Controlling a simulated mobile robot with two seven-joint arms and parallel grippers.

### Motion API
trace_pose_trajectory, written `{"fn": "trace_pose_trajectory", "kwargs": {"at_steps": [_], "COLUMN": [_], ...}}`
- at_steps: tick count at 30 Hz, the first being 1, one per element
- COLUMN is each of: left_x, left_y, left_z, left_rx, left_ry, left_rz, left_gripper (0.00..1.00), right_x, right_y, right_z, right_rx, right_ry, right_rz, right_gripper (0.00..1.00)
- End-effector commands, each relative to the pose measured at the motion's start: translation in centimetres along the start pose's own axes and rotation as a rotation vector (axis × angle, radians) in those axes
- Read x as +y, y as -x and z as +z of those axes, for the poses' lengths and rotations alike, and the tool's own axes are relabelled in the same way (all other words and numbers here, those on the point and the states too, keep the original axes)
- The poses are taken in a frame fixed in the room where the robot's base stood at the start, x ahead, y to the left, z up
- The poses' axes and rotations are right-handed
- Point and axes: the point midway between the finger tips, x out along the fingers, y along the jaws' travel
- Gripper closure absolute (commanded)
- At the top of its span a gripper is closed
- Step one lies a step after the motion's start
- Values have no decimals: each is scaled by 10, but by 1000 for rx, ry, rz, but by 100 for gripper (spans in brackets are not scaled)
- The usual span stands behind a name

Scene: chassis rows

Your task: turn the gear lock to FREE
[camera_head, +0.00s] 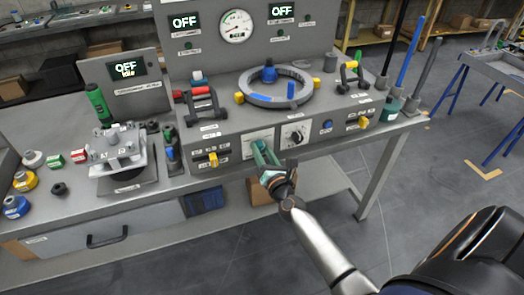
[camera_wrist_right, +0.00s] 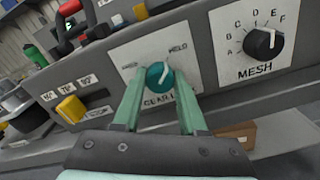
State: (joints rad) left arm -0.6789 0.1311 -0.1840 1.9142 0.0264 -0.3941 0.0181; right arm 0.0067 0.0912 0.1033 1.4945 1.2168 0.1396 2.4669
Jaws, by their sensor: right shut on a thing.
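The gear lock is a round teal knob (camera_wrist_right: 159,75) with a white pointer line, on a white plate (camera_wrist_right: 190,55) on the console's front panel. In the right wrist view the pointer leans up and slightly right, toward the HELD label (camera_wrist_right: 178,48). A partly blurred label, likely FREE, is at the upper left of the plate. My right gripper (camera_wrist_right: 160,88) has its two green fingers on either side of the knob, shut on it. In the head view my right gripper (camera_head: 260,148) reaches this plate and hides the knob. My left gripper is not in view.
A black MESH dial (camera_wrist_right: 263,43) with lettered positions sits right of the plate. A yellow lever (camera_wrist_right: 71,108) is on the left. Above is a large grey ring (camera_head: 276,99) on the console top. A fixture (camera_head: 118,150) stands on the left bench. Open floor lies in front.

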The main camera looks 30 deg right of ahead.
Motion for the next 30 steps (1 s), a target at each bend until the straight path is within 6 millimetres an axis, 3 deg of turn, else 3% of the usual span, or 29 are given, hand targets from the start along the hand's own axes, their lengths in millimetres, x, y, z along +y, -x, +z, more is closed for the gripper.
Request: {"fn": "trace_pose_trajectory", "kwargs": {"at_steps": [14, 30], "left_x": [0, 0], "left_y": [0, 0], "left_z": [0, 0], "left_rx": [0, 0], "left_ry": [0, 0], "left_rz": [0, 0], "left_gripper": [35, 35], "right_x": [0, 1], "right_y": [0, 0], "right_z": [-1, -1], "right_rx": [1, 2], "right_ry": [67, 517], "right_rz": [-1, 0], "right_gripper": [100, 100]}}
